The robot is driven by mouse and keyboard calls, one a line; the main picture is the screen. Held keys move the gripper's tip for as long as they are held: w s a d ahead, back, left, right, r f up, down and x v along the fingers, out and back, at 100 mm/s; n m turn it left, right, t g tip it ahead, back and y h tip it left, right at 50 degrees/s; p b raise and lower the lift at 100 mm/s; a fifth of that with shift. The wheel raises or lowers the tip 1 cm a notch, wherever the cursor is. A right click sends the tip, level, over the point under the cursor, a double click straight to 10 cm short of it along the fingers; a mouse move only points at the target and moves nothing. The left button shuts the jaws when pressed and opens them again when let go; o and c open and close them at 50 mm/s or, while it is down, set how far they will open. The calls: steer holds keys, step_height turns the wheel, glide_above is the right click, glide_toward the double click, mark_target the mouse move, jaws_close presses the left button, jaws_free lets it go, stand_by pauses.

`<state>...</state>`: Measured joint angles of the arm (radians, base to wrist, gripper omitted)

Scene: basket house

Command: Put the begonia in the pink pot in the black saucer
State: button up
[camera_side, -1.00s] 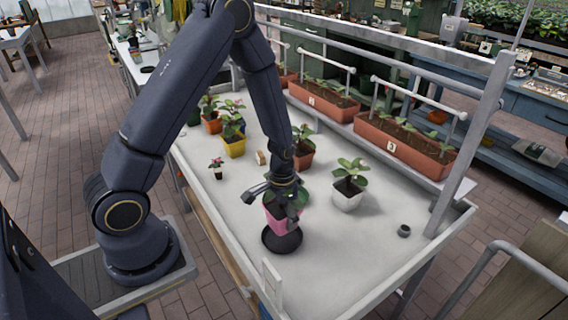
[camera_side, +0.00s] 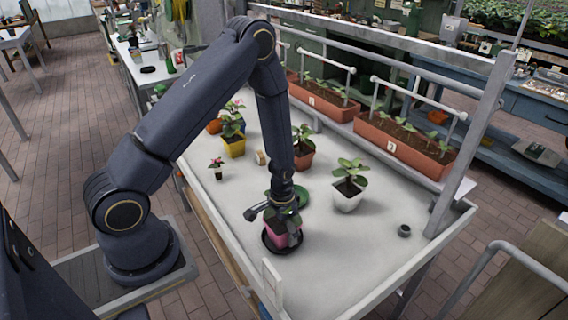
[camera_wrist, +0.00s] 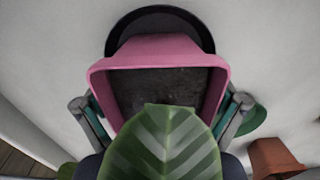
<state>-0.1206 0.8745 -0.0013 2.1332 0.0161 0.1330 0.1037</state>
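The pink pot (camera_side: 280,232) with the begonia stands upright in or just above the black saucer (camera_side: 268,246); its base is hidden, so I cannot tell if it rests there. In the wrist view the square pink rim (camera_wrist: 160,46) shows dark soil, and a large begonia leaf (camera_wrist: 165,145) covers the front. The black saucer's far edge (camera_wrist: 160,14) shows behind the pot. My gripper (camera_side: 276,212) is low over the plant, and its fingers (camera_wrist: 162,115) lie against the left and right sides of the pot, shut on it.
A white pot (camera_side: 348,200) with a plant stands to the right, and a terracotta pot (camera_side: 304,157) behind. The table front right is clear.

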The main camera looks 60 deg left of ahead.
steer(key=shift+r, duration=0.1)
step_height(320, 180, up, 12)
step_height(320, 180, up, 10)
steer(key=t, duration=0.2)
glide_above(283, 224)
steer(key=s+d, duration=0.1)
steer(key=s+d+r+t, duration=0.2)
steer(key=s+r+t, duration=0.1)
steer(key=s+r, duration=0.9)
steer(key=shift+d+r+t, duration=0.3)
steer(key=shift+d+r, duration=0.1)
steer(key=shift+r, duration=0.5)
